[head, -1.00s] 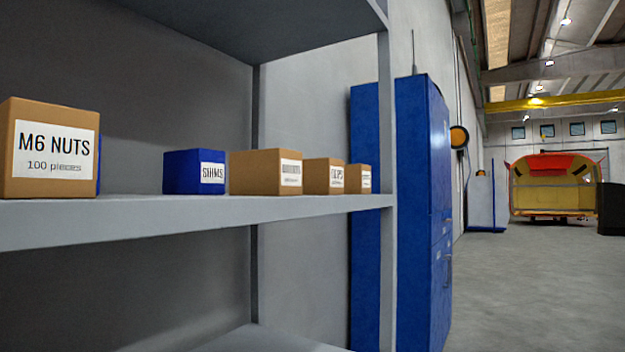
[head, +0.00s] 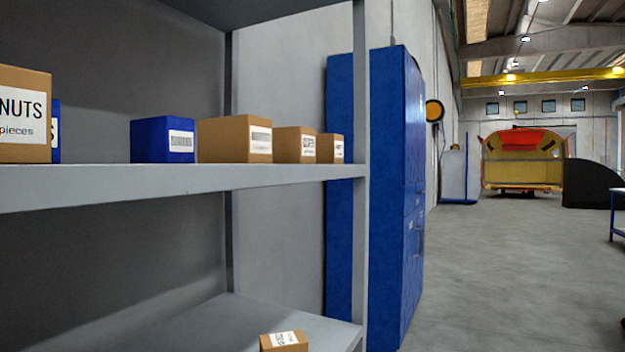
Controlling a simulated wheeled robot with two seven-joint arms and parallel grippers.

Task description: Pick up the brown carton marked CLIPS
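A brown carton (head: 294,145) stands on the grey shelf (head: 180,182), toward its right end. Its small white label is blurred now; a second ago it looked like CLIPS, but I cannot read it surely. It stands between a wider brown carton (head: 228,139) on its left and a smaller brown carton (head: 330,149) on its right. Neither of my grippers is in view.
A blue box (head: 150,140) and a NUTS carton (head: 22,100) share the shelf. Another brown carton (head: 268,343) sits on the lower shelf. A shelf post (head: 360,250) and blue cabinet (head: 397,200) stand to the right. Floor (head: 510,270) beyond is open.

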